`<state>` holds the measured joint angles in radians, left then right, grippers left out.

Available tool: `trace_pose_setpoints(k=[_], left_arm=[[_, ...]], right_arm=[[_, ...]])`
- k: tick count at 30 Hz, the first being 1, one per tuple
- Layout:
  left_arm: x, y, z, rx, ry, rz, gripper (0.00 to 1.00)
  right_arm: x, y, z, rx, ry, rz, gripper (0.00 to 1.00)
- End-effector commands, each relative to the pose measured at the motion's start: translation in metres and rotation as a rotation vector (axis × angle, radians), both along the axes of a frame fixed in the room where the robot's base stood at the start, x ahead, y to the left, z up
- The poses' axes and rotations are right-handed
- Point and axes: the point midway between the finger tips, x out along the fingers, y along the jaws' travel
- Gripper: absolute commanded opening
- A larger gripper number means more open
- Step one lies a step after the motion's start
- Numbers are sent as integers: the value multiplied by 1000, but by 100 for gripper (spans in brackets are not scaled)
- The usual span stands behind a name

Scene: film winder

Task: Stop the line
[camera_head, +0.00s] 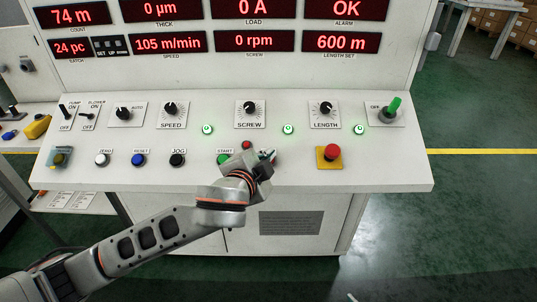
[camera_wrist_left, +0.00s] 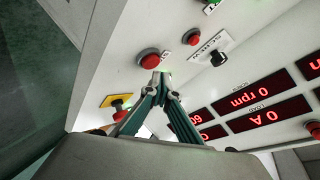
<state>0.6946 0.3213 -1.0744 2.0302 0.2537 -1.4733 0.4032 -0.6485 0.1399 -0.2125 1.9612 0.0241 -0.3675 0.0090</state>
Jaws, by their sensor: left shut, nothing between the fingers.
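My left gripper (camera_head: 268,157) is over the front of the sloped control panel, just right of the green START button (camera_head: 224,159). Its fingers are shut and empty. In the left wrist view the closed fingertips (camera_wrist_left: 160,76) are right by a larger red button (camera_wrist_left: 149,59) with a small label beside it; I cannot tell whether they touch. My gripper hides that button in the head view. A smaller red button (camera_head: 246,145) shows just left of the gripper; it also shows in the left wrist view (camera_wrist_left: 192,37). My right gripper is not in view.
A red mushroom button (camera_head: 331,152) on a yellow plate sits to the right. Knobs and lit green lamps (camera_head: 288,129) line the panel behind; a green-handled switch (camera_head: 394,106) is at far right. The speed display (camera_head: 168,43) reads 105 m/min, the screw display 0 rpm.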

Motion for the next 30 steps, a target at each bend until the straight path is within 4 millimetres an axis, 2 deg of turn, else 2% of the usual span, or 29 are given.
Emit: trace_pose_setpoints(k=[11,20,30], left_arm=[[-1,0,2,-1,1,0,0],[-12,-1,24,-3,2,-2,0],[-23,-1,45,-1,1,-1,0]], right_arm=[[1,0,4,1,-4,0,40],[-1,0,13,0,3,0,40],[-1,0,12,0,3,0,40]])
